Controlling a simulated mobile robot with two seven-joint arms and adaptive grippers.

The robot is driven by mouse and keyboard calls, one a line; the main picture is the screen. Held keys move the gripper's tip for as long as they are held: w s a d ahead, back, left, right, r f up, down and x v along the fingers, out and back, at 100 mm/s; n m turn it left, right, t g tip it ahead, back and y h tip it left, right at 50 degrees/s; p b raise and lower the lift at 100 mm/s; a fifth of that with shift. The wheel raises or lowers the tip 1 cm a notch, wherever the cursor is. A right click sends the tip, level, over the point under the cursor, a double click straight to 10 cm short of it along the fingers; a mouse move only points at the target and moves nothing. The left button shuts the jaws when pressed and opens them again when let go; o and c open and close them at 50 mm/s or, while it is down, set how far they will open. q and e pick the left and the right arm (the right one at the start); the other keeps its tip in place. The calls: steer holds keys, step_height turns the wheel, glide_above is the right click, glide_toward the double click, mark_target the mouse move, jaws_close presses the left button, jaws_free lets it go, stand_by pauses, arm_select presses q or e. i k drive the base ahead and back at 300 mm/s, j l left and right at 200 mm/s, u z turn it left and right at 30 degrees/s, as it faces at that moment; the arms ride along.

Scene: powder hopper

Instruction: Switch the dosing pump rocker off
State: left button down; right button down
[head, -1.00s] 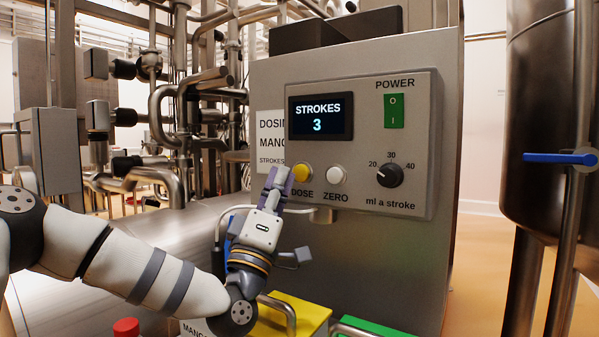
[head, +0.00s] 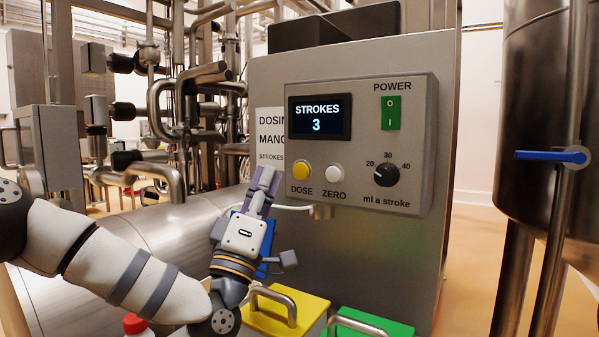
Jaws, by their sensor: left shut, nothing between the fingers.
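The dosing pump's control panel (head: 423,150) is on the front of the grey steel housing. Its green power rocker (head: 391,113) sits at the upper right under the word POWER, marked O above and I below. The display (head: 319,117) reads STROKES 3. Below it are the yellow DOSE button (head: 301,170), the white ZERO button (head: 334,173) and the dial (head: 387,173). My left gripper (head: 264,179) is shut and empty, pointing up, left of and slightly below the DOSE button, with a visible gap. My right gripper is out of view.
A yellow lidded box (head: 310,304) and a green one (head: 392,328) with metal handles stand below the panel. A nozzle (head: 321,211) sticks out under it. A steel tank (head: 540,100) with a blue-handled valve (head: 545,156) is at right. Pipes fill the left.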

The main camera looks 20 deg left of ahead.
mark_target(391, 106)
steer(key=k+l, duration=0.1)
steer(key=k, duration=0.9)
